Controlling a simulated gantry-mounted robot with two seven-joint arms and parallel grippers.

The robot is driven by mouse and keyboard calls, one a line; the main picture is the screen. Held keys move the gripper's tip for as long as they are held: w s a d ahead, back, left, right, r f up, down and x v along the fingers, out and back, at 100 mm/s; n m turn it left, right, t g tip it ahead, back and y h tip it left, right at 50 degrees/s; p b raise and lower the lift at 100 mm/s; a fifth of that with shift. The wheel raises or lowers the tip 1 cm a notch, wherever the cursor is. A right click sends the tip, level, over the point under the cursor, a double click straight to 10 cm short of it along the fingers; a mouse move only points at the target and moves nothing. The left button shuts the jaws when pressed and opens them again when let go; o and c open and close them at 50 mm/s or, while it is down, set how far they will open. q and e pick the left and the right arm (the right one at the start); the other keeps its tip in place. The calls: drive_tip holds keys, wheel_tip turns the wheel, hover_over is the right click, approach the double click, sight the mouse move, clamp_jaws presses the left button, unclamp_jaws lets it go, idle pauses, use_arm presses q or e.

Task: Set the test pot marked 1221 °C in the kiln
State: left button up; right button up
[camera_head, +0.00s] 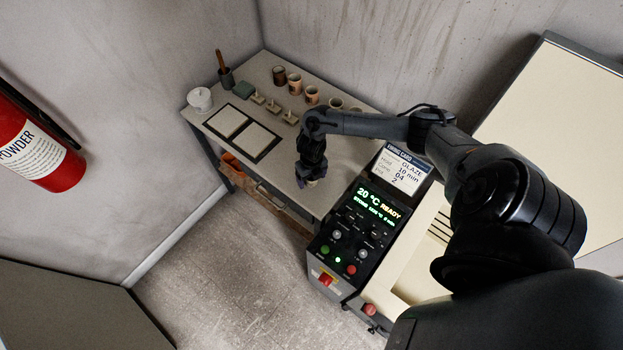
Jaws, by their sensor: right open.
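My right gripper (306,181) is open, pointing down over the table's front right part. A small pale patch shows beside its fingertips, unclear what. My left gripper is out of view.
The worktable (345,150) also holds a white tub (200,99), a dark brush cup (227,78), a green block (243,90), small pale stands (273,106) and two pale tiles (227,121) on a dark tray. A firing card (404,172) stands behind the panel.

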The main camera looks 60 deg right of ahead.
drive_tip(key=c, duration=1.1)
drive_tip(key=shift+c, duration=0.2)
drive_tip(key=shift+r, duration=0.15)
